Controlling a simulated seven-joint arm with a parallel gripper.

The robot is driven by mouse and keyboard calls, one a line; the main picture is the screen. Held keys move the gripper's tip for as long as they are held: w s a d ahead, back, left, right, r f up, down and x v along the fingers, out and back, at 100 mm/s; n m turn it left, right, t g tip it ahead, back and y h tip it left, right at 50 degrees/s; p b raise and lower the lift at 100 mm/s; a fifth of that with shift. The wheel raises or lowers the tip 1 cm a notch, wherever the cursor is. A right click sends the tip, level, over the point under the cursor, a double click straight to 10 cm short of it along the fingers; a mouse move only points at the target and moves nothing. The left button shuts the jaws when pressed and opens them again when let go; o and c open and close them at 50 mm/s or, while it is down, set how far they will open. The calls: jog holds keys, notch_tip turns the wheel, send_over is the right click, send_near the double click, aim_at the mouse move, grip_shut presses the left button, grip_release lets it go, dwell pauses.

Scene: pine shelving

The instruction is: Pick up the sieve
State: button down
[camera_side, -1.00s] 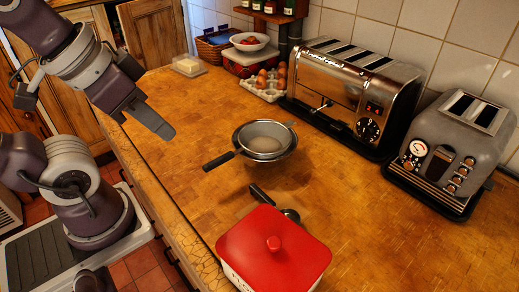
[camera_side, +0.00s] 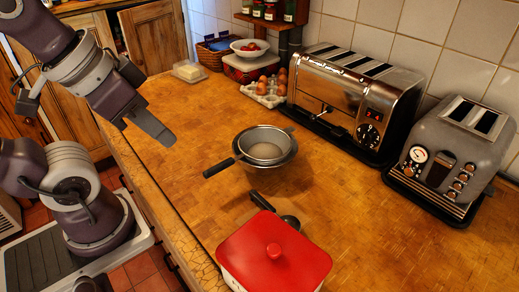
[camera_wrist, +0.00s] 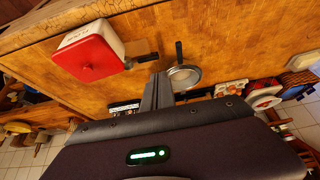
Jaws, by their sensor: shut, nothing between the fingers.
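The sieve (camera_side: 264,146) is a round metal strainer with a black handle (camera_side: 218,167) pointing to the lower left. It sits on the wooden worktop in the middle of the side view; a darker round rim shows around and under it, and I cannot tell if that is a separate bowl. In the wrist view, the sieve (camera_wrist: 185,77) lies just right of my fingers. My gripper (camera_side: 156,130) is shut and empty, held above the worktop's left side, clear of the sieve. It also shows in the wrist view (camera_wrist: 158,88).
A red-lidded box (camera_side: 273,252) stands in front, with a black-handled utensil (camera_side: 263,202) behind it. A large toaster (camera_side: 350,95) and a smaller one (camera_side: 455,150) line the wall. Eggs (camera_side: 268,88) and a butter dish (camera_side: 189,70) stand at the back. The worktop left of the sieve is clear.

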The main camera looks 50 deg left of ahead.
jog(key=c, duration=1.3)
grip_release()
jog(key=g, duration=0.6)
send_over(229, 160)
jog(key=f, duration=1.3)
jog(key=shift+w+a+f, duration=0.1)
jog(key=shift+a+f, duration=0.1)
jog(key=shift+a, duration=0.1)
jog(key=f, duration=0.7)
jog(key=shift+d, duration=0.25)
